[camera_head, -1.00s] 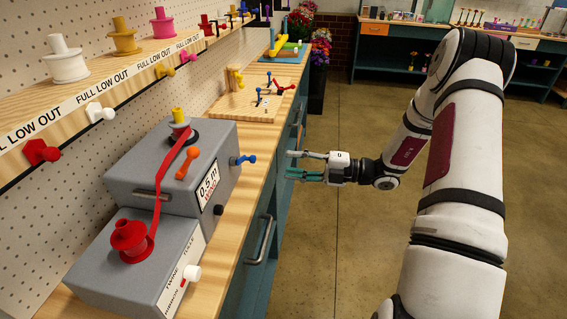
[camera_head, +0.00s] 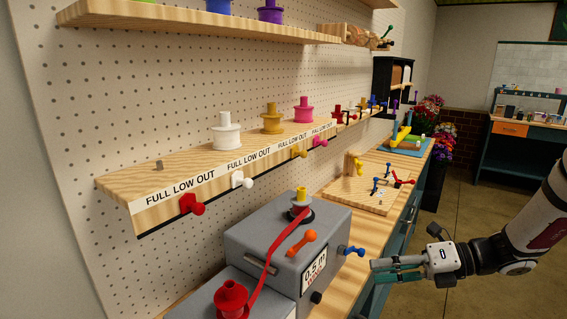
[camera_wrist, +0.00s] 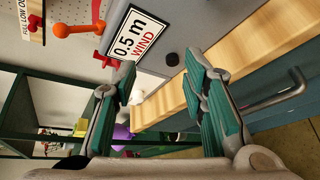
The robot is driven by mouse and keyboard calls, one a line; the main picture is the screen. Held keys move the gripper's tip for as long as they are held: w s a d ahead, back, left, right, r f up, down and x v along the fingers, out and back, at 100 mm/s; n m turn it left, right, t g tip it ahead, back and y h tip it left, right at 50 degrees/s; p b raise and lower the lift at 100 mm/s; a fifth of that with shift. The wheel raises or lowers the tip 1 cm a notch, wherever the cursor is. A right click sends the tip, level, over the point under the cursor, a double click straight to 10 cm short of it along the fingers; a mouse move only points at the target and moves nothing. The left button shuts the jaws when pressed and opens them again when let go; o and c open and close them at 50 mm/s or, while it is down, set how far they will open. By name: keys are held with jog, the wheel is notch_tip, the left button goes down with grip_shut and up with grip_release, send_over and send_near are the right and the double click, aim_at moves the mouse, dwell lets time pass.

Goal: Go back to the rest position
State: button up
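My gripper (camera_head: 373,270) is at the right of the head view, beside the bench's front edge and near the grey winding machine. In the wrist view my gripper (camera_wrist: 160,66) has its two green-padded fingers spread apart with nothing between them. The grey machine (camera_head: 250,240) has a "0.5 m WIND" label (camera_wrist: 134,45), an orange lever (camera_head: 296,243) and a blue knob (camera_head: 350,250). A red ribbon (camera_head: 272,262) runs between the red spool (camera_head: 231,299) and the yellow-topped spindle (camera_head: 302,197).
A shelf (camera_head: 150,180) holds white (camera_head: 226,135), yellow (camera_head: 271,122) and pink (camera_head: 303,112) spools, with coloured knobs along its front. A wooden board (camera_head: 365,195) with small levers lies further along the bench. Open floor (camera_head: 475,195) lies right of the bench.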

jog(key=s+a+r+n+g+h, duration=0.2)
jog(key=s+a+r+n+h, duration=0.1)
jog(key=s+n, duration=0.4)
jog(key=s+a+r+n+g+h, duration=0.25)
jog(key=s+r+n+h, duration=0.2)
jog(key=n, duration=0.45)
jog(key=s+d+r+n+t+h, duration=0.1)
jog(key=s+r+n+t+h, duration=0.1)
jog(key=s+n, duration=0.4)
jog(key=s+d+r+n+t+h, duration=0.2)
jog(key=s+r+n+t+h, duration=0.1)
jog(key=n, duration=0.8)
jog(key=s+h, duration=0.1)
jog(key=s, duration=0.1)
jog(key=shift+s, duration=0.35)
jog(key=shift+t, duration=0.25)
